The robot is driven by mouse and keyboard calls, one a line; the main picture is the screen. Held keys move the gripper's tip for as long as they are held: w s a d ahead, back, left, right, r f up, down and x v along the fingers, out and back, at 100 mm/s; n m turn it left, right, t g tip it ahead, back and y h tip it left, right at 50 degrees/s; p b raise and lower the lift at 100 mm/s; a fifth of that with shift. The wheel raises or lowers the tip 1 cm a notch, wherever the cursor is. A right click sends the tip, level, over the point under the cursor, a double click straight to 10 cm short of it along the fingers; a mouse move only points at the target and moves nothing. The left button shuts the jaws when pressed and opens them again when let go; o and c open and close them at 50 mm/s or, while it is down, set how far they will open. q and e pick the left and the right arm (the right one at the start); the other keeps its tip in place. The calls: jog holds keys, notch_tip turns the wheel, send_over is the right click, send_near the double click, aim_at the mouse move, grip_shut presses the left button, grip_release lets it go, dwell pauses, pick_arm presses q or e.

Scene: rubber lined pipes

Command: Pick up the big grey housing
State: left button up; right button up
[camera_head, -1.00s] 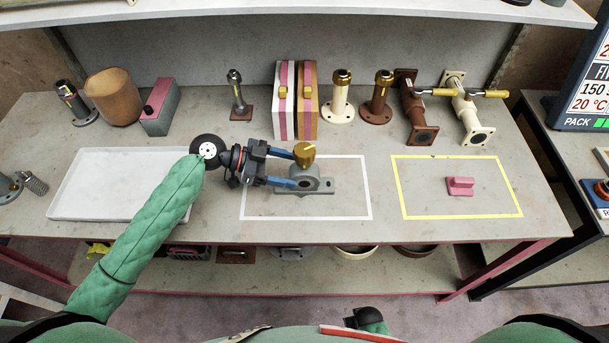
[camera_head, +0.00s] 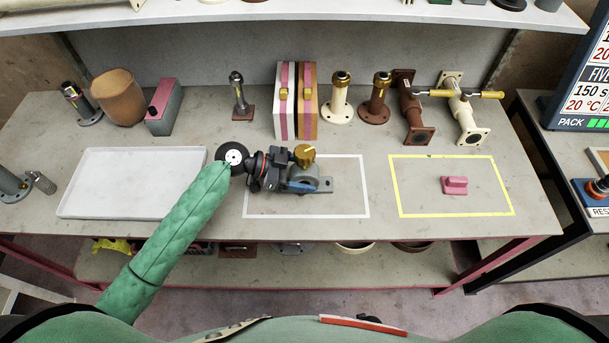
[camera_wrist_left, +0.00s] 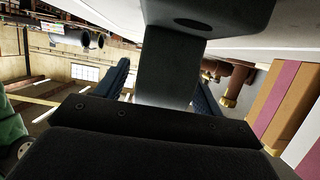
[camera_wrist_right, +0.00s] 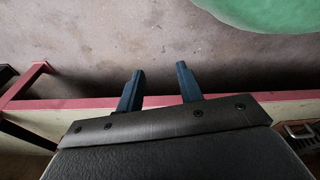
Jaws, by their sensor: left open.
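The big grey housing (camera_head: 326,184) sits upright inside the white outlined rectangle on the table, with a brass knob (camera_head: 305,152) on top. My left gripper (camera_head: 304,180) reaches it from the left, with its blue fingers low around the body. The gripper hides part of the housing in the head view. My right gripper (camera_wrist_right: 158,85) is open and empty in the right wrist view, low by the table's front side.
A white tray (camera_head: 75,193) lies to the left. A pink block (camera_head: 455,185) lies in the yellow rectangle (camera_head: 410,213) to the right. Boxes (camera_head: 285,115), a cream pipe (camera_head: 340,105) and other pipe parts stand along the back. The table between the rectangles is clear.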

aim_at(305, 165)
pick_arm(q)
jog(key=shift+c, duration=0.2)
jog(key=c, duration=1.4)
grip_shut()
pick_arm(e)
jog(key=shift+w+d, duration=0.1)
pick_arm(q)
jog(key=shift+r, duration=0.1)
